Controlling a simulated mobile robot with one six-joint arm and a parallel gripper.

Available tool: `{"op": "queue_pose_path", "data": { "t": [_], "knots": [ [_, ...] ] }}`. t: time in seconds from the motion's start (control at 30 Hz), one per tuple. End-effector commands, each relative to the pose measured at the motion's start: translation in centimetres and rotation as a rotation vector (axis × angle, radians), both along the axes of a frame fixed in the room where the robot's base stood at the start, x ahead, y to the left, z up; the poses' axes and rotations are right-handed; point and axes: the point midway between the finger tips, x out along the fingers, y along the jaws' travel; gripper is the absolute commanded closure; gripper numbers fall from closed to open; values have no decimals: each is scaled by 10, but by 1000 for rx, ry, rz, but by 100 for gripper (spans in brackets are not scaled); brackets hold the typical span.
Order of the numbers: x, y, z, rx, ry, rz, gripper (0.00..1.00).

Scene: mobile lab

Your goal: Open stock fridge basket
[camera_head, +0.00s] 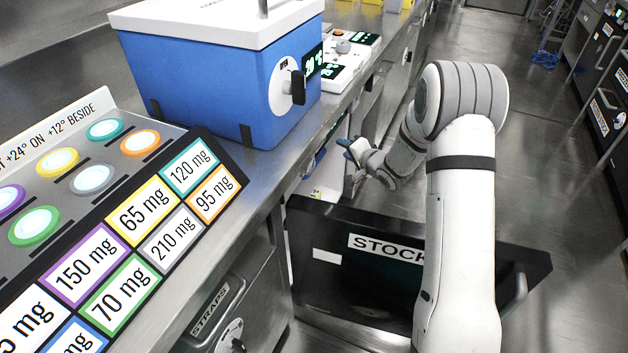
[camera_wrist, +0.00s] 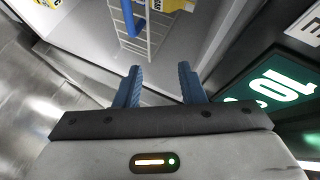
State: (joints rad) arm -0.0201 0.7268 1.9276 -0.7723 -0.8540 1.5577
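The stock fridge door (camera_head: 385,262), a dark panel with a STOCK label, stands open below the counter in the head view. The white fridge interior (camera_wrist: 85,40) fills the upper wrist view. A white wire basket (camera_wrist: 138,38) is inside it, with a blue item (camera_wrist: 130,16) and yellow items at it. My gripper (camera_head: 356,150) is at the fridge opening, beyond the open door. In the wrist view my gripper (camera_wrist: 160,76) has its blue fingers apart with nothing between them, pointing towards the basket and short of it.
A green-lit display (camera_wrist: 270,90) is close to the right of my fingers. A blue cooler box (camera_head: 225,85) and a panel of mg labels (camera_head: 120,240) are on the counter.

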Motion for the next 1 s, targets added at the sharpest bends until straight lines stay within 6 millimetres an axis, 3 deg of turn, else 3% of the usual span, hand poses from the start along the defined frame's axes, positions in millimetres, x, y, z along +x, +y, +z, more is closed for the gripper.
{"op": "queue_pose_path", "data": {
  "t": [0.03, 0.1, 0.23, 0.43, 0.8, 1.0],
  "knots": [
    [1, 10, -38, 67, 15, 30, 64],
    [0, 22, -61, 158, 30, 66, 64],
    [-4, 35, -85, 269, 58, 114, 64],
    [0, 49, -95, 315, 70, 138, 64],
    [37, 89, -105, 312, 69, 137, 64],
    [45, 97, -105, 312, 70, 135, 64]
  ]
}}
